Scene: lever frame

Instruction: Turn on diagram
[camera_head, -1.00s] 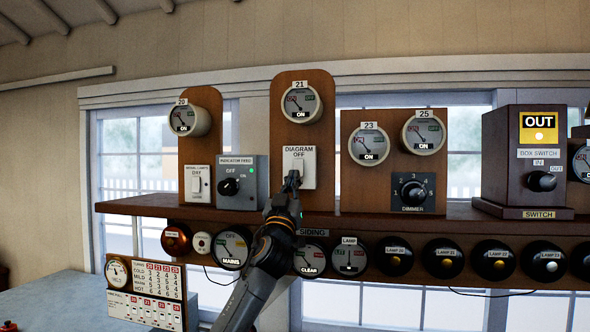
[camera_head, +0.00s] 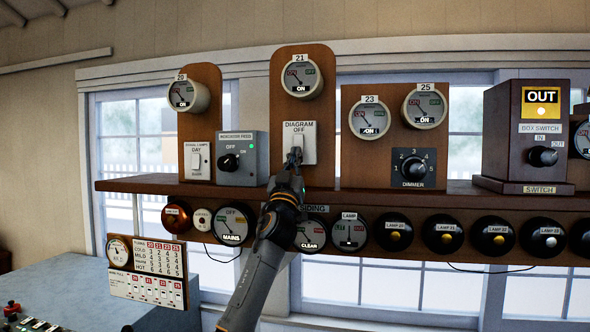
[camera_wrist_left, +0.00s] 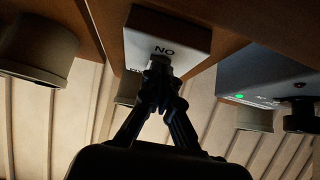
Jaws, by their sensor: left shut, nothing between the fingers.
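The diagram switch (camera_head: 299,130) is a white plate labelled "DIAGRAM OFF" on the wooden board under dial 21 (camera_head: 302,80). My left gripper (camera_head: 295,156) is shut and empty, with its fingertips at the lower part of the switch plate. They hide part of the rocker and I cannot tell whether they touch it. In the left wrist view the switch plate (camera_wrist_left: 140,50) shows an "NO" marking that looks upside down, with the closed fingertips (camera_wrist_left: 160,68) just below it. My right gripper is not in view.
The grey indicator feed box (camera_head: 241,145) stands left of the switch, with a knob and a green light. The dimmer (camera_head: 414,168) is to the right. The shelf edge (camera_head: 400,201) runs below, with round lamp units (camera_head: 395,233) under it.

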